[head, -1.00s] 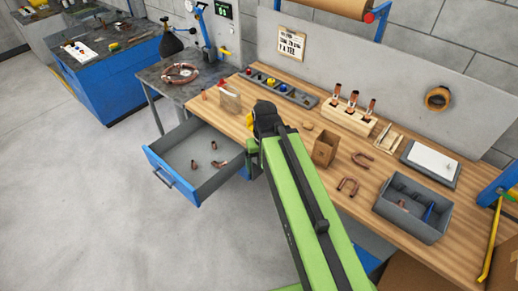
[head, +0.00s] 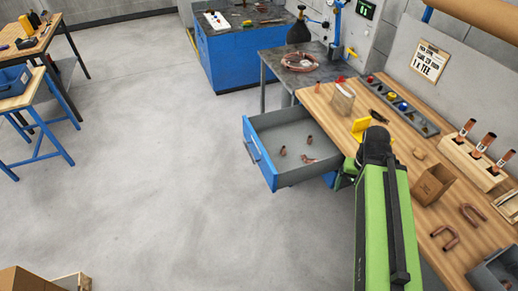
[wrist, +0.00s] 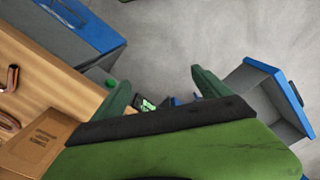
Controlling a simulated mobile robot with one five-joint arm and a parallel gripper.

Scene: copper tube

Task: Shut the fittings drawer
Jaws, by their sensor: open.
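The fittings drawer (head: 258,155) is pulled well out from under the wooden bench in the head view. It has a blue front with a handle facing left, grey walls, and a few copper fittings (head: 308,160) inside. In the wrist view a blue-fronted grey drawer (wrist: 270,70) shows at the right. My gripper (wrist: 160,92) is open in the wrist view, its two green fingers apart with no object held between them. In the head view my arm hides most of the gripper; a green part shows beside the drawer's bench-side end. Whether it touches the drawer cannot be told.
The wooden bench (head: 400,150) carries a yellow item (head: 361,128), a cardboard box (head: 433,185), copper U-bends (head: 445,238) and a parts tray (head: 405,108). A dark side table (head: 300,62) stands behind the drawer. The floor left of the drawer is clear.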

